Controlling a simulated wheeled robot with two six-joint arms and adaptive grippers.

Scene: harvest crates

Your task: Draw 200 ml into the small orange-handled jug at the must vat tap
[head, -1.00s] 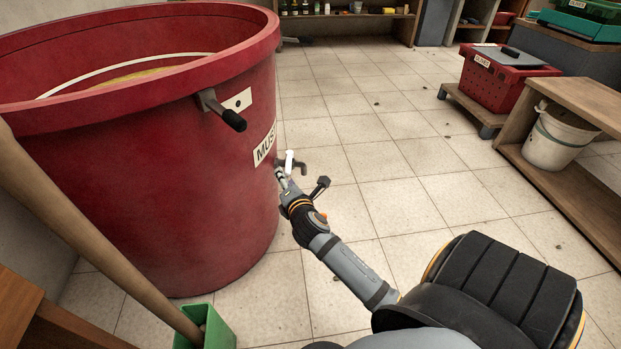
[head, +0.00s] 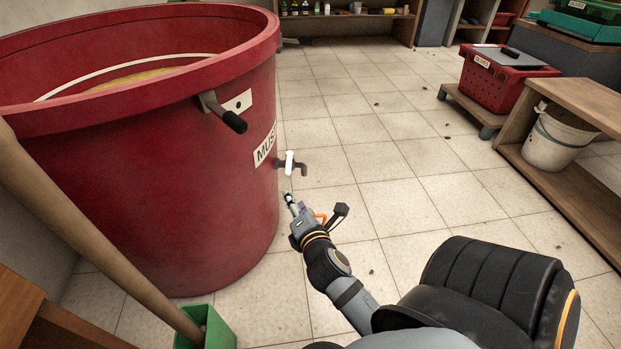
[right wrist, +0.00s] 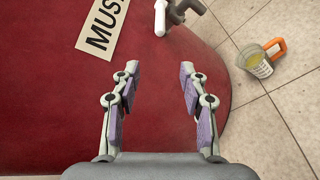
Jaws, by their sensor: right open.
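The red must vat (head: 190,190) fills the left of the head view. Its dark tap (head: 300,168) with a white lever (head: 289,162) sticks out on the right side; the lever (right wrist: 160,18) also shows at the top of the right wrist view. The small jug (right wrist: 257,62) with an orange handle stands apart from the fingers, lower down by the tiled floor, with yellowish liquid in it. In the head view only its orange handle (head: 320,217) peeks out behind my right gripper (head: 290,197). That gripper is open and empty, below the tap. My left gripper is out of view.
A wooden pole stands in a green holder (head: 208,328) at lower left. A wooden shelf (head: 570,180) with a white bucket (head: 560,138) and a red crate (head: 505,82) on a dolly are at right.

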